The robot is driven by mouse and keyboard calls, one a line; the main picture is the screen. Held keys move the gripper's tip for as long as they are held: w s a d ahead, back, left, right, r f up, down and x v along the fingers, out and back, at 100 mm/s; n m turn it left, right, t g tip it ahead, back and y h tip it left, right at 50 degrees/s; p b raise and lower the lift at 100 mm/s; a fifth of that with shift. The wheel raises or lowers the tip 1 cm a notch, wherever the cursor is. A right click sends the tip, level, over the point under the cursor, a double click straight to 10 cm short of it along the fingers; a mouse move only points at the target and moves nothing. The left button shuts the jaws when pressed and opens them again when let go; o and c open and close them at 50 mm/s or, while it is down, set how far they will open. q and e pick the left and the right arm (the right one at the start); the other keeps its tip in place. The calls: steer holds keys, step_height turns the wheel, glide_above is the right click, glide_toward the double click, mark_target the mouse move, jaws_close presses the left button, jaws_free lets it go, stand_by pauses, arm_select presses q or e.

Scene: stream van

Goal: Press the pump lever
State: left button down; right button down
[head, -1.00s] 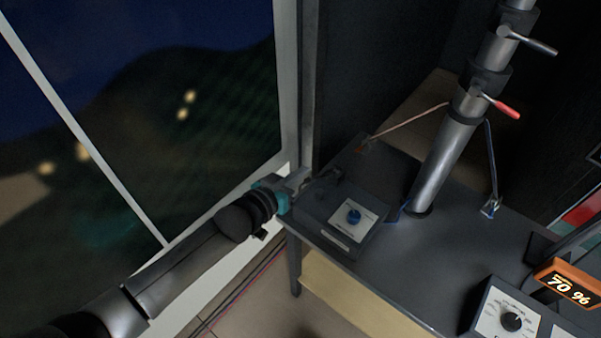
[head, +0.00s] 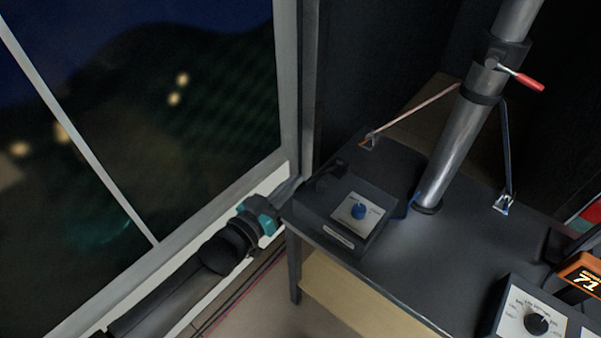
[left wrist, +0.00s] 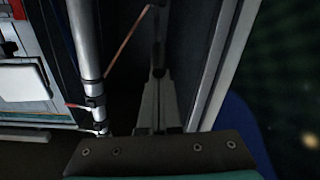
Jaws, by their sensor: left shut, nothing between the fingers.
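A dark box (head: 312,212) with a blue knob (head: 359,211) on a white plate sits at the left corner of the dark table. A small black lever-like part (head: 330,172) shows at its back left; I cannot tell surely that it is the pump lever. My left gripper (head: 294,186), with a teal band, is at the box's left back edge, its tips near that black part; contact cannot be told. It is shut and empty. In the left wrist view its grey fingers (left wrist: 157,105) are together, pointing away. My right gripper is not in view.
A metal mast (head: 455,150) with a red-handled clamp (head: 525,80) rises from the table (head: 440,260). Straps run from it to the tabletop. An orange display (head: 583,278) reads about 71. A second knob box (head: 530,318) stands front right. A window (head: 130,120) is left.

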arm_select(q)
step_height(320, 180, down, 8)
steer(key=s+a+t+h+b, duration=0.1)
steer(key=s+t+b, duration=0.1)
steer(key=b, duration=0.6)
steer(key=shift+r+b, duration=0.15)
steer(key=shift+b, duration=0.15)
step_height(320, 180, up, 6)
steer(key=p, duration=0.4)
steer(key=f+v, duration=0.1)
steer(key=v, duration=0.8)
steer(key=shift+w+a+f+b, duration=0.2)
steer(key=shift+a+f+b, duration=0.15)
steer(key=shift+a, duration=0.2)
stand_by(1.0)
